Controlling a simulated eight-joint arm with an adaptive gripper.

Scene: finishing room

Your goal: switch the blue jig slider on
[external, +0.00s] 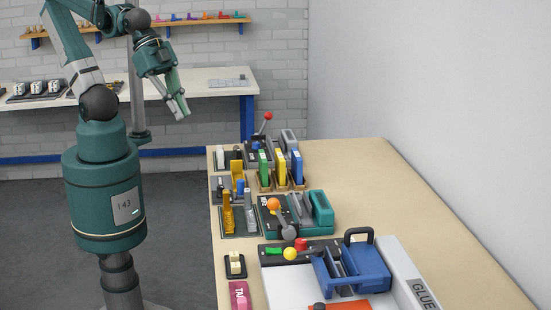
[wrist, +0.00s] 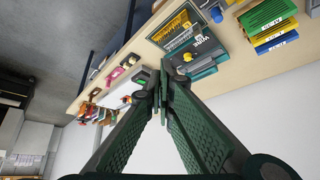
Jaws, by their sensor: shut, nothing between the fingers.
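The blue jig (external: 360,272) stands on a white board near the front of the wooden bench in the external view. A dark strip on its left side carries a green piece (external: 273,252), a yellow ball knob (external: 290,253) and a red piece (external: 301,244). The knob sits between the green and red pieces. I cannot tell which setting the slider is at. My gripper (external: 181,112) is shut and empty, high up and left of the bench, well apart from the jig. In the wrist view its fingertips (wrist: 160,92) meet and hide part of the bench behind them.
A teal jig (external: 320,208) with an orange knob stands behind the blue jig; it also shows in the wrist view (wrist: 203,70). Green, yellow and blue blocks (external: 281,167) stand farther back. A pink item (external: 239,294) lies at the front left. The bench's right side is clear up to the wall.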

